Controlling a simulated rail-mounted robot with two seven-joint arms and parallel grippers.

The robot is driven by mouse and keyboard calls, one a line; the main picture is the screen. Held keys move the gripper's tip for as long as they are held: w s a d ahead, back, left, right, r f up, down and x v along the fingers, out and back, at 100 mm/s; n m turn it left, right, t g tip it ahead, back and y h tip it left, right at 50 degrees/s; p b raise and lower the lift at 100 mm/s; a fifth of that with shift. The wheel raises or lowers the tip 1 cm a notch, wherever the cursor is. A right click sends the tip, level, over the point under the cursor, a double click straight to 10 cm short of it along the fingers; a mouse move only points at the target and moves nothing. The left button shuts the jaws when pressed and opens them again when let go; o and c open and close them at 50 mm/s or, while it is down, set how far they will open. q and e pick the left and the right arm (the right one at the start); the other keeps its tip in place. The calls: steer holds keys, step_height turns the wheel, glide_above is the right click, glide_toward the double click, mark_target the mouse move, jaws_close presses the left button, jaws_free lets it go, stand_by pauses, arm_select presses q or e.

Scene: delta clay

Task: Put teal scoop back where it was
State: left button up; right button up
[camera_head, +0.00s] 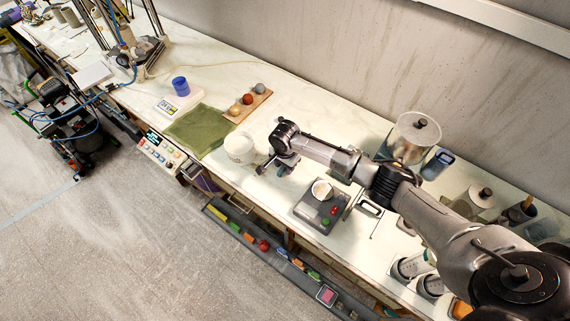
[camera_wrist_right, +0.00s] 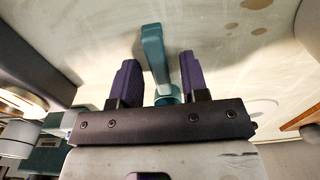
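The teal scoop (camera_wrist_right: 155,55) shows in the right wrist view, its handle reaching past the fingertips and its lower end partly hidden by the gripper's dark crossbar. My right gripper (camera_wrist_right: 157,78) has its two purple fingers apart, one on each side of the scoop, with narrow gaps visible. In the head view my right gripper (camera_head: 272,168) is low over the bench, just right of a white tub (camera_head: 240,148). I cannot clearly make out the scoop in the head view. My left gripper is not in view.
A green mat (camera_head: 198,130), a wooden board with colored balls (camera_head: 247,106) and a blue cup (camera_head: 181,86) are to the left. A lidded canister (camera_head: 414,137) stands behind my right arm. Bench behind the gripper is clear.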

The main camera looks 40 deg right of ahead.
step_height(320, 180, up, 12)
steer(key=p, duration=0.1)
steer(key=shift+r, duration=0.15)
stand_by(0.5)
steer(key=shift+a, duration=0.1)
stand_by(1.2)
